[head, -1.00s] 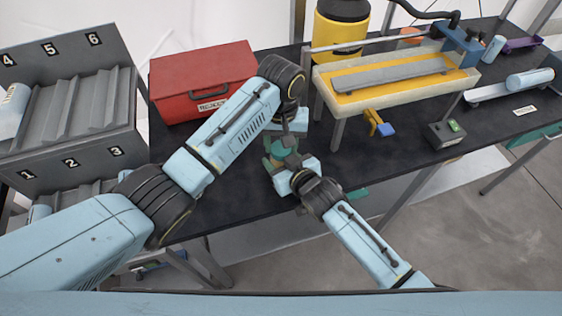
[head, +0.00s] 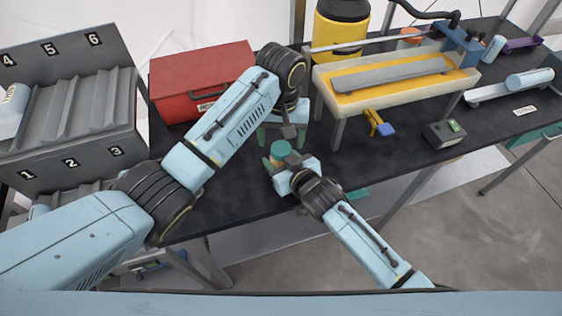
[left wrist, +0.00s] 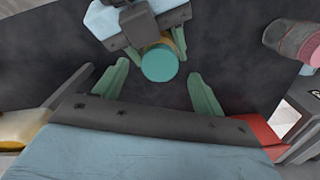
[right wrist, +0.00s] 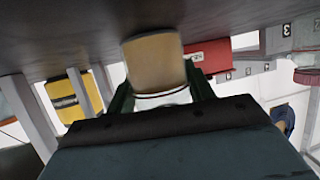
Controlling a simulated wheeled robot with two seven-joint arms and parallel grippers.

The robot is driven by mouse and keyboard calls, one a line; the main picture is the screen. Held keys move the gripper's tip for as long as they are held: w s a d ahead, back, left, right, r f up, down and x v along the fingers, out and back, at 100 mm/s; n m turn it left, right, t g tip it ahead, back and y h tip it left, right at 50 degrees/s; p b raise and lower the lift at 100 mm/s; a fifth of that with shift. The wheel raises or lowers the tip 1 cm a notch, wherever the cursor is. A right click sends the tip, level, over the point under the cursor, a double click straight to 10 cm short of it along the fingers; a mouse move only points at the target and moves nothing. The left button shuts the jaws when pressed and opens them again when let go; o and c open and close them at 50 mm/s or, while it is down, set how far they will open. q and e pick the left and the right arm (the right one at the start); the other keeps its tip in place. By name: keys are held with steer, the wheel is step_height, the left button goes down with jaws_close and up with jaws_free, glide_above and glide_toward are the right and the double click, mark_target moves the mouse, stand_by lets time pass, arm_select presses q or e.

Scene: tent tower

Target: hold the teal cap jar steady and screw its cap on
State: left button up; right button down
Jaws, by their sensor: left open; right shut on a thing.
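The jar shows as a tan body (right wrist: 155,62) in the right wrist view, with a pale band at one end. Its teal cap (head: 281,149) sits on its top in the head view and faces the camera in the left wrist view (left wrist: 159,64). My right gripper (head: 286,163) is shut on the jar's body, with a finger on each side in the right wrist view (right wrist: 160,92). My left gripper (head: 283,137) is open and empty, just behind the cap and apart from it. Its green fingers (left wrist: 158,88) are spread wide. The cap's thread is hidden.
A red toolbox (head: 200,80) stands behind my left arm. A grey numbered rack (head: 70,110) is at the left. A yellow-topped tray stand (head: 395,80) is at the right, with a small yellow and blue tool (head: 378,123) before it. The dark tabletop (head: 235,190) is clear near the jar.

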arm_select(q)
step_height(320, 180, up, 10)
steer(key=shift+f, duration=0.2)
arm_select(e)
steer(key=shift+c, duration=2.4)
jaws_free()
arm_select(q)
steer(key=shift+r+p, duration=0.6)
arm_select(e)
steer(key=v, duration=1.3)
steer(key=shift+s+r, duration=0.15)
steer(key=shift+r, duration=0.05)
arm_select(q)
steer(key=shift+f, duration=0.1)
arm_select(e)
steer(key=shift+d, duration=0.15)
